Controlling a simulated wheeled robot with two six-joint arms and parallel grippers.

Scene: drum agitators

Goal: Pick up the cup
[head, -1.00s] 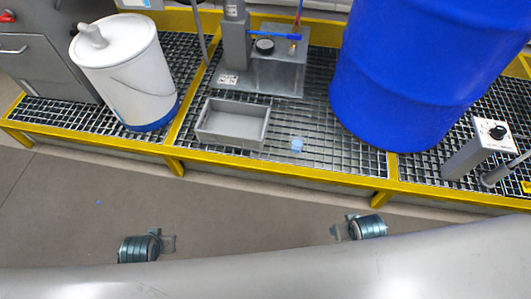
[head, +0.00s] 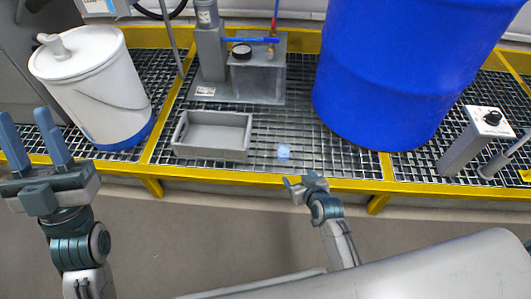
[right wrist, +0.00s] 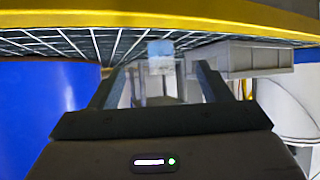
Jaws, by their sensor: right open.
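The cup is a small pale blue piece (head: 284,151) standing on the grating near the platform's front edge, between the grey tray and the blue drum. It also shows in the right wrist view (right wrist: 160,48), beyond and between the fingertips. My right gripper (head: 299,181) is in front of the yellow edge, just short of the cup and apart from it. Its fingers stand wide open and empty in the right wrist view (right wrist: 158,74).
A grey open tray (head: 212,154) lies left of the cup. A large blue drum (head: 400,80) stands right of it. A white bucket (head: 90,85) is at left, a grey control post (head: 470,140) at right. The yellow rail (head: 340,184) runs along the platform front.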

